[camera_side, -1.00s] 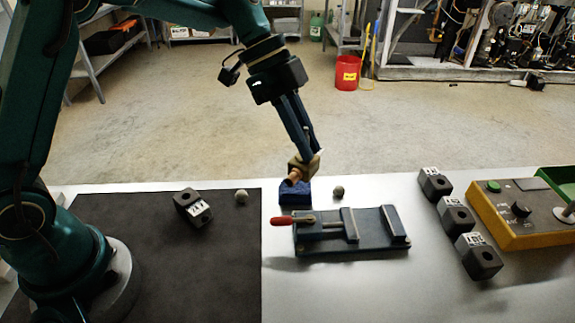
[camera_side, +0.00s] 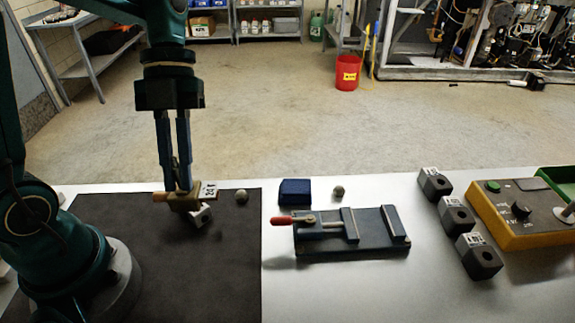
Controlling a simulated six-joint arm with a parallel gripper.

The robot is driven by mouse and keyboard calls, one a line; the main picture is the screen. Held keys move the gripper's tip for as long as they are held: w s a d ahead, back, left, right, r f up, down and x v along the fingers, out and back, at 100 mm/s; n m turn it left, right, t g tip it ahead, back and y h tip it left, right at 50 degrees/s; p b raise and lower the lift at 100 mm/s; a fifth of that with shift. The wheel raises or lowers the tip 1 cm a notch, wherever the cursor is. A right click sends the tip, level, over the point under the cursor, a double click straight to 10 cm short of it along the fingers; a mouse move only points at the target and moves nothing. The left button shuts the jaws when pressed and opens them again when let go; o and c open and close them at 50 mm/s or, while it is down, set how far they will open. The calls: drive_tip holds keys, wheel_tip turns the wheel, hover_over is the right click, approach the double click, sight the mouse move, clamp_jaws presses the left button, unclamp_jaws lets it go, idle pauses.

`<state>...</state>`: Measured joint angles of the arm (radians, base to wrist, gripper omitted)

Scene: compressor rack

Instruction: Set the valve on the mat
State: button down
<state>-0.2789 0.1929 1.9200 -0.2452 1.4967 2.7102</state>
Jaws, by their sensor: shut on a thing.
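My gripper (camera_side: 177,188) points straight down over the dark mat (camera_side: 120,270) and is shut on the valve. The valve (camera_side: 184,203) is a brass-coloured block with a copper stub pointing left and a white printed label at its right. It hangs over the back part of the mat. I cannot tell whether the two touch, or how high the valve is.
A grey ball (camera_side: 241,197) lies on the mat's right side. A blue block (camera_side: 295,192), another ball (camera_side: 338,191) and a clamp fixture with a red handle (camera_side: 350,232) lie to the right. Several dark blocks (camera_side: 457,215) stand near a yellow control box (camera_side: 525,220). The mat's front is clear.

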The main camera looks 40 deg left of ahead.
drive_tip(key=shift+s+d+f, duration=0.25)
drive_tip(key=shift+d+f, duration=1.3)
drive_tip(key=shift+f, duration=0.05)
drive_tip(key=shift+s+d+f, duration=0.3)
drive_tip(key=shift+d+f, duration=1.25)
drive_tip(key=shift+f, duration=0.05)
drive_tip(key=shift+s+d+f, duration=0.25)
drive_tip(key=shift+d+f, duration=1.3)
drive_tip(key=shift+f, duration=0.05)
drive_tip(key=c, duration=0.9)
unclamp_jaws()
drive_tip(key=shift+f, duration=0.15)
